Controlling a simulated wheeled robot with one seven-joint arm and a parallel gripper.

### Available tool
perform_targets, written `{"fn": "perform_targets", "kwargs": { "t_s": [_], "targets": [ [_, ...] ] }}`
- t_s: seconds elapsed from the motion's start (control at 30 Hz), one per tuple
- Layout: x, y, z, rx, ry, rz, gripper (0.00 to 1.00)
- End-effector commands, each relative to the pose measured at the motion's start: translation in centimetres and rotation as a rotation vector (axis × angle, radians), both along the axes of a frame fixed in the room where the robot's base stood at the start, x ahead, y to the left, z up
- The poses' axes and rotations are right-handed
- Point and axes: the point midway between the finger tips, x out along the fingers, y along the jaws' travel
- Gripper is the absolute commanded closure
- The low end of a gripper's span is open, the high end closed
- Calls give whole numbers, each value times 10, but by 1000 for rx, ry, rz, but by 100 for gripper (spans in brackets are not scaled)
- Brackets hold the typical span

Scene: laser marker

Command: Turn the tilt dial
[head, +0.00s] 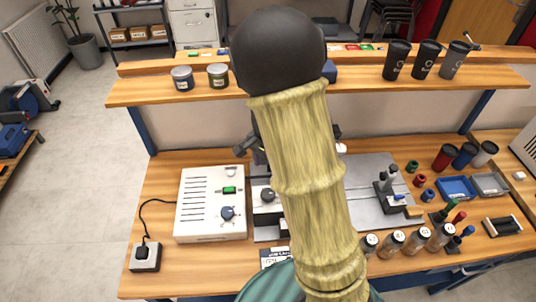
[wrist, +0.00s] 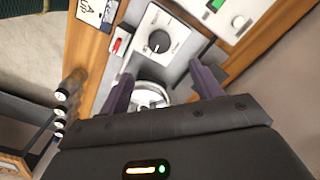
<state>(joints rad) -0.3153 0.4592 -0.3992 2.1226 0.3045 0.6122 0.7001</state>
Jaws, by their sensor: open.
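A black round dial (wrist: 159,41) with tick marks around it sits on a pale panel in the wrist view. It looks like the dark knob (head: 267,195) on the small unit left of my arm in the head view; I cannot read a label naming it as the tilt dial. My gripper (wrist: 163,85) is open, with its two purple-grey fingers apart and empty. In the wrist picture the dial appears beyond the fingertips, apart from them. A silver round wheel (wrist: 150,95) shows between the fingers.
A white control box (head: 210,205) with a green switch and blue knob stands left of the unit. A red switch (wrist: 120,42) is beside the dial panel. Bottles (head: 394,241) and a small clamp stand (head: 388,190) are to the right. A wooden shelf (head: 150,92) runs behind.

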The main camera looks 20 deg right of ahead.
Motion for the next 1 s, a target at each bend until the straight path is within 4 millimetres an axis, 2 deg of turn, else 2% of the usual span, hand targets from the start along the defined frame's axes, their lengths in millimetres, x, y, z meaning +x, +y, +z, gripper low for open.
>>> {"fn": "perform_targets", "kwargs": {
  "t_s": [0.1, 0.23, 0.67, 1.0],
  "targets": [
    [1, 1, 24, 1, -5, 1, 35],
    [1, 0, 39, 0, -4, 1, 35],
    [0, 0, 45, 0, 0, 0, 35],
    [0, 0, 73, -1, -1, 0, 35]
  ]
}}
